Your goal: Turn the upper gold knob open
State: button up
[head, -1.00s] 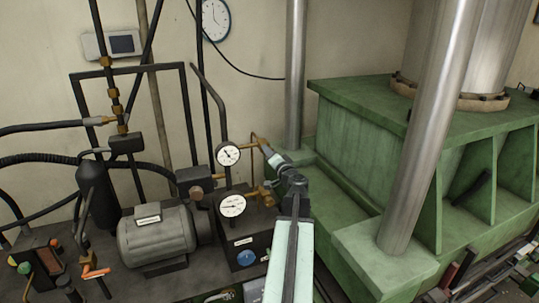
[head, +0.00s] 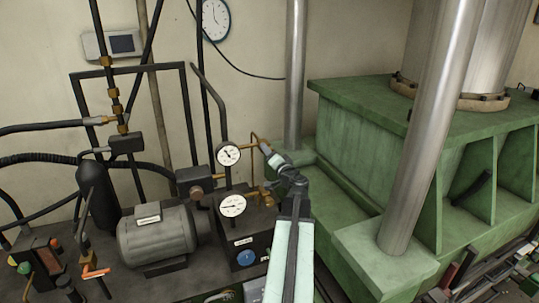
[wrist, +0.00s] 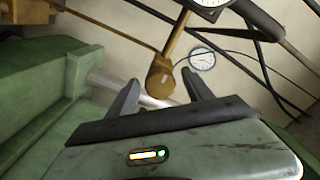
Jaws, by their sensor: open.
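The upper gold knob (wrist: 161,77) shows in the wrist view at the end of a gold stem that comes down from a gauge. My gripper (wrist: 160,80) is open, with one dark finger on each side of the knob and gaps visible; I cannot tell how deep the knob sits between them. In the head view my gripper (head: 265,147) is at the gold fitting (head: 254,142) right of the upper gauge (head: 228,154), and it mostly hides the knob. Lower gold fittings (head: 266,191) show right of the lower gauge (head: 232,205), partly behind my arm.
The green press (head: 370,130) with steel columns (head: 425,130) stands right of my arm. A grey motor (head: 157,238), dark pipes and a box with a blue dial (head: 247,258) lie to the left. A thin gold tube (wrist: 105,25) runs near the knob in the wrist view.

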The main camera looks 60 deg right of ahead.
jog(key=v, duration=0.7)
jog(key=shift+s, duration=0.2)
jog(key=shift+a, duration=0.15)
